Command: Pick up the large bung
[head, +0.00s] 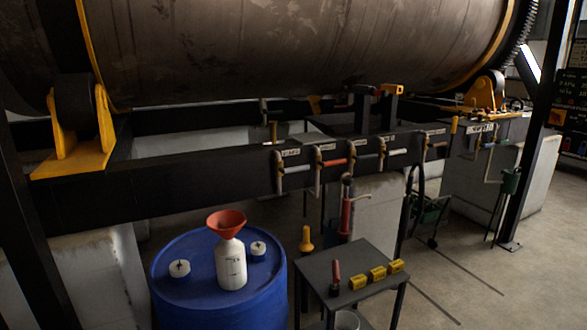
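A blue drum (215,310) stands at the lower left of the head view. The left bung (179,268) looks larger and lies near the drum's left side. The smaller bung (258,250) is near the right side. Both seem to sit upright in the lid; I cannot tell how tightly. A white bottle (231,265) with a red funnel (227,222) on top stands between them. My gripper does not show in this view.
A dark small table (325,270) right of the drum holds yellow blocks (377,275) and a red-handled tool (336,276). A dark beam (180,183) and a large cylinder (290,45) stretch behind and above. Open floor (480,300) lies at the right.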

